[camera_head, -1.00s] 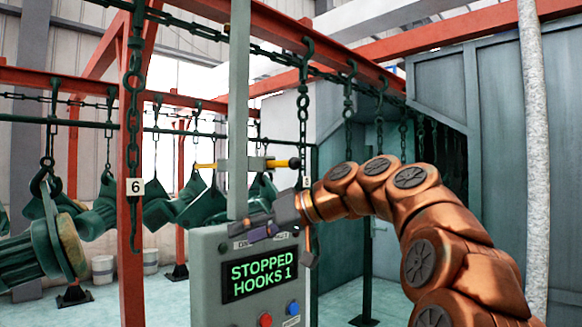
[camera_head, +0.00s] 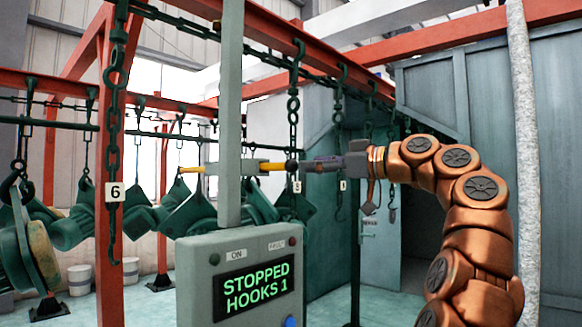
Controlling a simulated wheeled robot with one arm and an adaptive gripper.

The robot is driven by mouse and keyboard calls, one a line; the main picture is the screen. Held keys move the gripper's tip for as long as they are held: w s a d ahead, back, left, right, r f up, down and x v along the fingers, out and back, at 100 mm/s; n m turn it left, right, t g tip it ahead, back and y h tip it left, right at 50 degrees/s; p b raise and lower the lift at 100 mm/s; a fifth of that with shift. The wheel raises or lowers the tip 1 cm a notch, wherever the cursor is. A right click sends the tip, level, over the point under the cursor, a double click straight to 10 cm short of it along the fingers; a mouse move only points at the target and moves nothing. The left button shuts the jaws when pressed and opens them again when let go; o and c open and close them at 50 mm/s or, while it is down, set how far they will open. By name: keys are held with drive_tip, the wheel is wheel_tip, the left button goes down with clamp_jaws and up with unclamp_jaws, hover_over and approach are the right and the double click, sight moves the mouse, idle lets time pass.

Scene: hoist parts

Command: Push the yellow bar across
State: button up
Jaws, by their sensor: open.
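The yellow bar (camera_head: 272,167) lies level through a bracket on the grey post (camera_head: 231,110). Its thin yellow left end (camera_head: 190,169) sticks out left of the post. A dark round knob (camera_head: 291,166) is at its right end. My gripper (camera_head: 309,164) is at the knob's height, just to its right, with its fingers pointing left at it. The fingers are seen edge-on and look empty. I cannot tell whether they touch the knob.
Below the bar, a control box (camera_head: 205,290) reads "STOPPED HOOKS 1". Chains with hooks hang from the overhead rail, one tagged 6 (camera_head: 114,191). Green castings (camera_head: 190,212) hang behind at left. A red post (camera_head: 108,240) stands at left and a pale pole (camera_head: 524,150) at right.

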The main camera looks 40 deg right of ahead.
sight(292, 162)
drive_tip(key=shift+p+x, duration=0.5)
drive_tip(key=shift+x, duration=2.65)
clamp_jaws()
